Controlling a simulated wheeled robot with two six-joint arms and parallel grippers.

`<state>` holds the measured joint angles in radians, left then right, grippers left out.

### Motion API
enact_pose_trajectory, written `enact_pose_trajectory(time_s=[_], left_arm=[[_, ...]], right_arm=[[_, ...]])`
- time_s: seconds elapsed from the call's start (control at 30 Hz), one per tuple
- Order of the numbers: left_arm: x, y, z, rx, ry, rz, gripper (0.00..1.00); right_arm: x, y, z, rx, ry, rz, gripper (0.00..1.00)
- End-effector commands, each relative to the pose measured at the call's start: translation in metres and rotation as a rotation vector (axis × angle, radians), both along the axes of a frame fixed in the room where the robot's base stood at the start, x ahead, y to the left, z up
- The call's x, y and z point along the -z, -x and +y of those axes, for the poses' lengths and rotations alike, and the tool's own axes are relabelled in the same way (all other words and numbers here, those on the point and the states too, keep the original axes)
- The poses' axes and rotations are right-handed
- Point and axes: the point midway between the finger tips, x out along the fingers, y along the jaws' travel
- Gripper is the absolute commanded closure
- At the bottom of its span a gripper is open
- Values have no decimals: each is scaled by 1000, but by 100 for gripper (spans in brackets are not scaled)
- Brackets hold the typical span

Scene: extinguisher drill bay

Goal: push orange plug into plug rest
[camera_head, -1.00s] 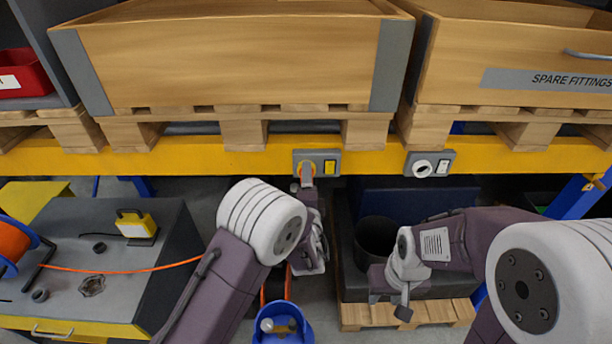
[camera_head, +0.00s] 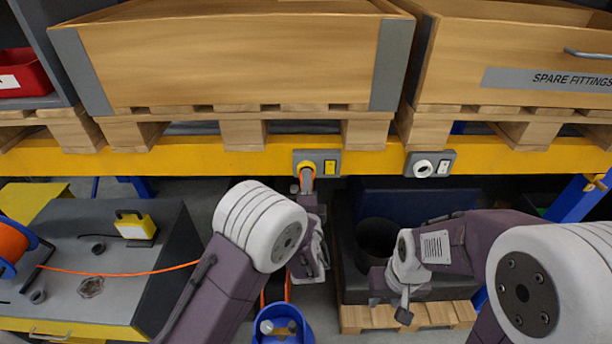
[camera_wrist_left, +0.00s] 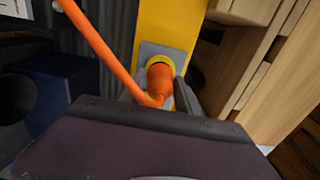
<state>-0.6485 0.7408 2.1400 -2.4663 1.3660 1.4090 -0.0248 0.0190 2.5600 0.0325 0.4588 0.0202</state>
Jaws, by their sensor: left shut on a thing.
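The orange plug (camera_wrist_left: 159,82) has an orange cable and points at the yellow-ringed socket (camera_wrist_left: 159,64) in the left wrist view. Its front end is at the ring; I cannot tell how deep it sits. My left gripper (camera_head: 307,184) is shut on the plug, directly beneath that socket. My right gripper (camera_head: 404,309) hangs lower right, away from the plug; its jaw opening is unclear. I cannot tell which part is the plug rest.
Wooden crates stand above the beam. A bench (camera_head: 110,275) with a cable reel (camera_head: 14,243) is at left. A blue bucket (camera_head: 284,335) and a black bin (camera_head: 376,238) are below.

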Motion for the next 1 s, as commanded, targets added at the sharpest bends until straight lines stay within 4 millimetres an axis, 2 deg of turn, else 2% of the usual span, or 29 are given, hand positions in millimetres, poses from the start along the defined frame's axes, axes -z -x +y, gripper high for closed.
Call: enact_pose_trajectory(time_s=[1.0], left_arm=[[1,41,-1,1,0,0,100]], right_arm=[[22,0,0,0,0,0,64]])
